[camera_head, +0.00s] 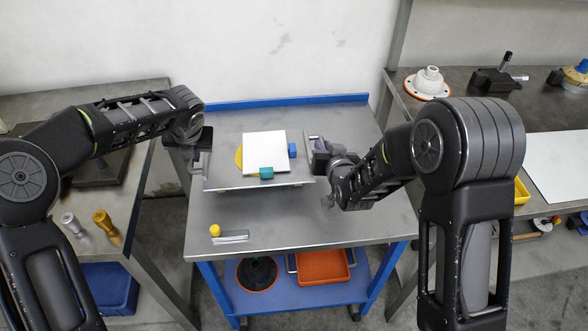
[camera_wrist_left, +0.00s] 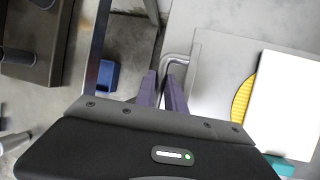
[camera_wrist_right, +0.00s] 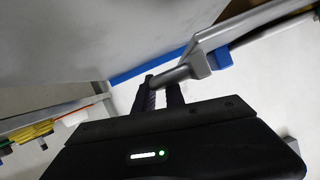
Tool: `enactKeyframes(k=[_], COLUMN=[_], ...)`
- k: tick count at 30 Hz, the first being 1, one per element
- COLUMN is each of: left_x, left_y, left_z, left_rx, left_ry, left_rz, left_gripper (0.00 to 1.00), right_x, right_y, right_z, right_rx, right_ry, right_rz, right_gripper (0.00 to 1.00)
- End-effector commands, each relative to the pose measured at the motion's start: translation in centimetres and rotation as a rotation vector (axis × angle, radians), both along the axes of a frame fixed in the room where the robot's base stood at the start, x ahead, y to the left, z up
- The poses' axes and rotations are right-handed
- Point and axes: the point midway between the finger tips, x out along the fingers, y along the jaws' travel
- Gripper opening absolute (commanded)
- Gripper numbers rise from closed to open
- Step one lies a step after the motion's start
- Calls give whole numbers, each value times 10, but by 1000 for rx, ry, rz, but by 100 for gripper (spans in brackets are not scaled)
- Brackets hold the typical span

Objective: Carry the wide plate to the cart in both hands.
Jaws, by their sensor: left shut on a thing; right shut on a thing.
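The wide plate (camera_head: 225,148) is a flat grey sheet with a handle at each side. It is over the top of the blue-framed cart (camera_head: 270,232); I cannot tell whether it touches. It carries a white square panel (camera_head: 262,148), a partly hidden yellow disc (camera_head: 239,157), a blue block (camera_head: 293,150) and a teal block (camera_head: 266,173). My left gripper (camera_wrist_left: 163,88) is shut on the plate's left handle (camera_wrist_left: 178,60). My right gripper (camera_wrist_right: 160,92) is shut on the right handle (camera_wrist_right: 178,73).
A small yellow-knobbed piece (camera_head: 215,231) lies at the cart's front left. The cart's lower shelf holds an orange tray (camera_head: 322,266) and a dark round part (camera_head: 257,272). Benches stand on both sides; the right one bears a white flanged part (camera_head: 428,82). The cart's front strip is mostly clear.

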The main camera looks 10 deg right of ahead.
Motion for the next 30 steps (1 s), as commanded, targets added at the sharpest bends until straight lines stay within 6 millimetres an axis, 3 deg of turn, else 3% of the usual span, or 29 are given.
enactKeyframes(k=[3, 20, 30], left_x=[1, 1, 1], left_y=[1, 1, 1], left_z=[-8, -10, -29], left_rx=[1, 1, 1], left_ry=[-3, -2, -2], left_rz=[1, 1, 1], left_gripper=[0, 0, 0], right_x=[1, 1, 1], right_y=[-1, -1, -1], right_z=[-8, -10, -28], right_rx=[1, 1, 1], right_ry=[-5, -5, -5], right_rz=[-2, -2, -2], right_gripper=[0, 0, 0])
